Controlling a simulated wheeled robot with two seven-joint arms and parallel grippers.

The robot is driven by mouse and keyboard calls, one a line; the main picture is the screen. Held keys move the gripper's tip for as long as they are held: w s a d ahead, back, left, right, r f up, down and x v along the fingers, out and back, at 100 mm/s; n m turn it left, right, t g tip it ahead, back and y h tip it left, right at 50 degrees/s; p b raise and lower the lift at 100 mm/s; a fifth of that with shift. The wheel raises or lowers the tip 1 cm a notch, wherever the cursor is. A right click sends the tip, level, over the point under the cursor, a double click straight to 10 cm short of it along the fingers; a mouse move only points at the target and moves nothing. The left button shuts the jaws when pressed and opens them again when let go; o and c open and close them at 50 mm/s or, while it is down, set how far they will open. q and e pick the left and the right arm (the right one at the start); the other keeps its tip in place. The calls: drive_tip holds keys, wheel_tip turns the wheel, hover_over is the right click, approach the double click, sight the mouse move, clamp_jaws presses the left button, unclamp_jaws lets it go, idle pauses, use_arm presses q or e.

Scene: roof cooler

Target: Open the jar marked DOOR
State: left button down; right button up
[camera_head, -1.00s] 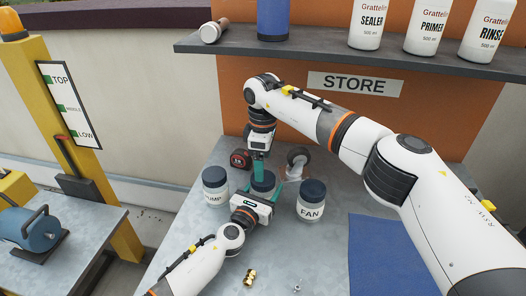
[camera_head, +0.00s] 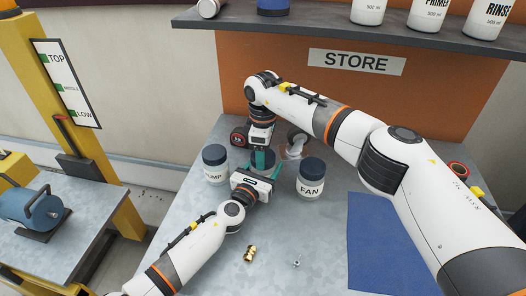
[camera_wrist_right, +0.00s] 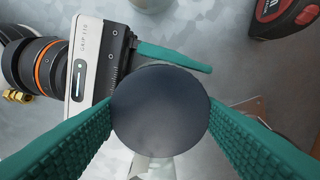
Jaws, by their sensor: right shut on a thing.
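The middle jar (camera_head: 262,161) stands on the grey bench between the jar marked PUMP (camera_head: 216,165) and the jar marked FAN (camera_head: 310,178). Its label is hidden behind my left gripper. My right gripper (camera_head: 261,157) comes down from above and is shut on its dark round lid (camera_wrist_right: 160,112); in the right wrist view a green finger lies on each side of the lid. My left gripper (camera_head: 256,187) is low in front of the same jar. In the wrist view one of its fingers passes beside the jar; the other is hidden, so its grip is unclear.
A red tape measure (camera_head: 239,137) lies behind the jars. A brass fitting (camera_head: 250,253) and a small metal part (camera_head: 295,262) lie in front. A blue mat (camera_head: 385,245) covers the right of the bench. A shelf with bottles (camera_head: 340,30) hangs above.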

drive_tip(key=n, duration=0.3)
drive_tip(key=shift+n, duration=0.3)
drive_tip(key=n, duration=1.1)
drive_tip(key=shift+r, duration=0.1)
drive_tip(key=n, duration=0.6)
drive_tip(key=shift+n, duration=0.3)
drive_tip(key=n, duration=0.6)
drive_tip(key=shift+n, duration=0.4)
drive_tip(key=n, duration=0.6)
drive_tip(key=shift+n, duration=0.3)
drive_tip(key=n, duration=0.6)
drive_tip(key=shift+n, duration=0.3)
drive_tip(key=n, duration=0.6)
drive_tip(key=shift+n, duration=0.3)
drive_tip(key=n, duration=0.6)
drive_tip(key=shift+r, duration=0.3)
use_arm(q)
drive_tip(key=shift+f, duration=0.1)
use_arm(e)
drive_tip(key=shift+r, duration=0.85)
